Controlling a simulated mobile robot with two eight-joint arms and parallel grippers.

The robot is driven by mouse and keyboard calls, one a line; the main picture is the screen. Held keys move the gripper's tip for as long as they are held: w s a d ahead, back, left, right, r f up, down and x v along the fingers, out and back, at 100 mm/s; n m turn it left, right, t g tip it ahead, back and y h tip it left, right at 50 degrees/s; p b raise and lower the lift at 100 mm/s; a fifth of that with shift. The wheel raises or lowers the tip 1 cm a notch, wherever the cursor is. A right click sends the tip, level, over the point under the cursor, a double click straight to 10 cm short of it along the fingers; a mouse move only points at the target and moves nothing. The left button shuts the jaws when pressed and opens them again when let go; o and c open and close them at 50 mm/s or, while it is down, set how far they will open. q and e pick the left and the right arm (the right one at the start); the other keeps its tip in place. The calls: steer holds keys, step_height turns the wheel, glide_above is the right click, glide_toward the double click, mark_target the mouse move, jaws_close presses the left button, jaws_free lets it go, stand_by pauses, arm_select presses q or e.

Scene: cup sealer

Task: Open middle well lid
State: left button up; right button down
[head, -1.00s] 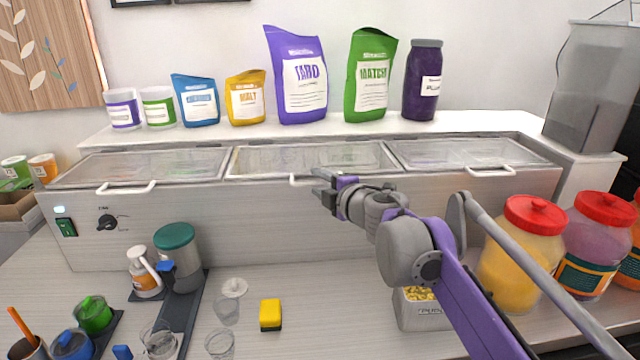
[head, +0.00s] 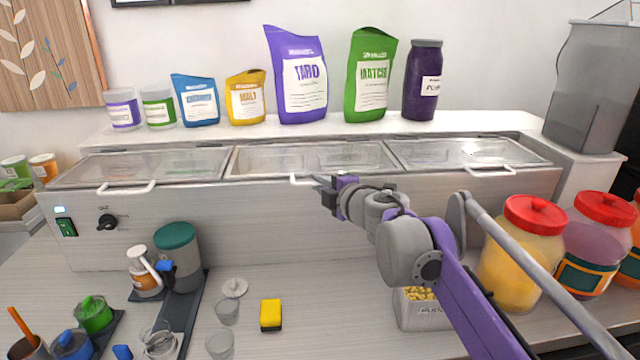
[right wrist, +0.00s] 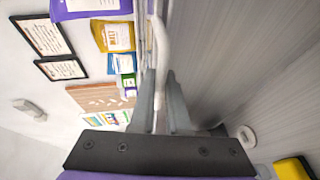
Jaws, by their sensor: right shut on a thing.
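The middle well lid (head: 312,157) is a clear panel in a light frame, lying flat and closed between the left lid (head: 150,167) and the right lid (head: 468,152). Its white handle (head: 298,180) is on the front edge, partly hidden by my right gripper (head: 322,187). In the right wrist view the fingers of my right gripper (right wrist: 164,100) are closed on the white handle (right wrist: 161,60), which runs up between them. My left gripper is not in view.
Pouches, tubs and a dark jar (head: 422,80) stand on the shelf behind the lids. Red-lidded jars (head: 522,245) stand at the right. A yellow sponge (head: 270,314) and several cups lie on the counter below, with free counter to the sponge's right.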

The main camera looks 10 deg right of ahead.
steer(key=shift+r, duration=0.1)
stand_by(0.7)
steer(key=w+r+p, duration=0.2)
steer(key=r+p, duration=0.1)
steer(key=r, duration=0.4)
steer(key=w+r+p, duration=0.2)
steer(key=r+p, duration=0.1)
steer(key=r, duration=0.3)
steer(key=shift+w+r+p, duration=0.4)
steer(key=c, duration=0.9)
jaws_free()
steer(key=b+v, duration=0.1)
steer(key=v, duration=0.9)
steer(key=shift+s+d, duration=0.2)
steer(key=shift+s, duration=0.2)
